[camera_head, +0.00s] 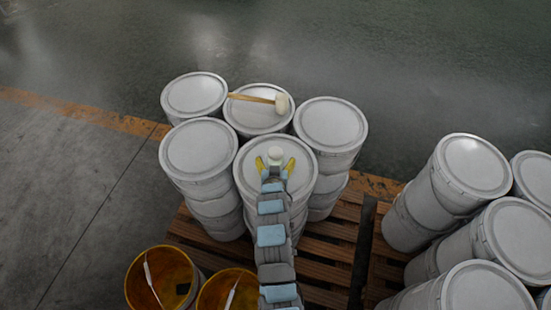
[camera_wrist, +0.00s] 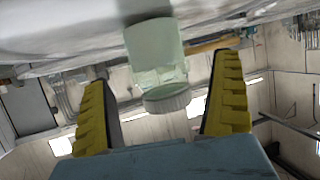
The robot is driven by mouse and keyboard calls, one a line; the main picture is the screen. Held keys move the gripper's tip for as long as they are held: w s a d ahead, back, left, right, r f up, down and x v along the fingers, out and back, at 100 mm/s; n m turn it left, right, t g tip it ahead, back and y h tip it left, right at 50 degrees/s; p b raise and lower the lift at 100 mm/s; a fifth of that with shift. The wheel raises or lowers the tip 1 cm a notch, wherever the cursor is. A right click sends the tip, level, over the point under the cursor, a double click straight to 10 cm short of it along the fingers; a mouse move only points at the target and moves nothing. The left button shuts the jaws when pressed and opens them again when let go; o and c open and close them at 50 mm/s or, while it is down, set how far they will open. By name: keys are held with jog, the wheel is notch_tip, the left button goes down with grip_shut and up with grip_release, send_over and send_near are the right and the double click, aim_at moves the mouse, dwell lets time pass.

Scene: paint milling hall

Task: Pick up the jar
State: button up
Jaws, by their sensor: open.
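The jar (camera_head: 275,153) is small and pale with a whitish lid. It stands on the white lid of the front middle bucket (camera_head: 300,158). In the wrist view, which looks upside down, the translucent greenish jar (camera_wrist: 155,52) hangs from the lid surface at the top, with its ribbed cap lowest. My gripper (camera_head: 276,165) has its yellow fingers spread, one to each side of the jar in the head view. In the wrist view my gripper (camera_wrist: 166,95) is open and empty, with the jar ahead between the fingertips and gaps on both sides.
A mallet (camera_head: 262,99) with a wooden handle lies on the bucket lid behind the jar. Several white buckets (camera_head: 198,150) stand close around on a wooden pallet (camera_head: 333,230). Open yellow buckets (camera_head: 160,278) are at front left. More stacked buckets (camera_head: 470,165) stand at right.

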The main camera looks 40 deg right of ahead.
aim_at(275, 155)
jog(key=shift+x, duration=0.8)
jog(key=shift+w+d+f, duration=0.15)
jog(key=shift+w+d, duration=0.1)
jog(key=c, duration=1.4)
jog(key=shift+o, duration=0.2)
jog(key=shift+r, duration=0.5)
notch_tip(275, 155, up, 2)
jog(key=shift+a+r, duration=0.1)
jog(key=shift+r, duration=0.1)
jog(key=s+a+r, duration=0.6)
jog(key=s+r, duration=0.3)
jog(key=s, duration=0.3)
jog(key=shift+a+r+b, duration=0.3)
jog(key=shift+a+b, duration=0.05)
jog(key=shift+b, duration=0.05)
